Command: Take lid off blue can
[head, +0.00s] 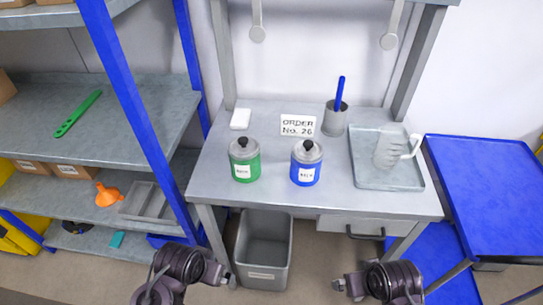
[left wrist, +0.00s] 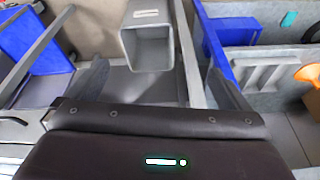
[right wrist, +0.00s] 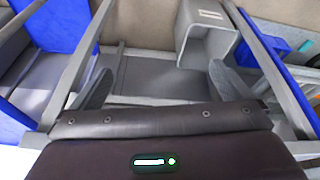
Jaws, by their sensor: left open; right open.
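The blue can (head: 306,172) stands upright on the grey workbench, right of centre. Its grey lid (head: 307,152) with a black knob sits on top. A green can (head: 244,166) with a like grey lid and black knob stands to its left. My left gripper (head: 229,281) is low in front of the bench, left of the bin, open and empty. Its fingers also show in the left wrist view (left wrist: 160,80). My right gripper (head: 339,284) is low in front of the bench on the right, open and empty. Its fingers also show in the right wrist view (right wrist: 160,85). Neither gripper is near the cans.
The workbench (head: 275,195) also holds an order card (head: 298,125), a grey cup (head: 335,121) with a blue-handled tool, a white block (head: 240,118) and a tray (head: 372,179) with a clear jug (head: 390,150). A grey bin (head: 263,252) stands below. A blue-posted shelf (head: 140,130) flanks the left.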

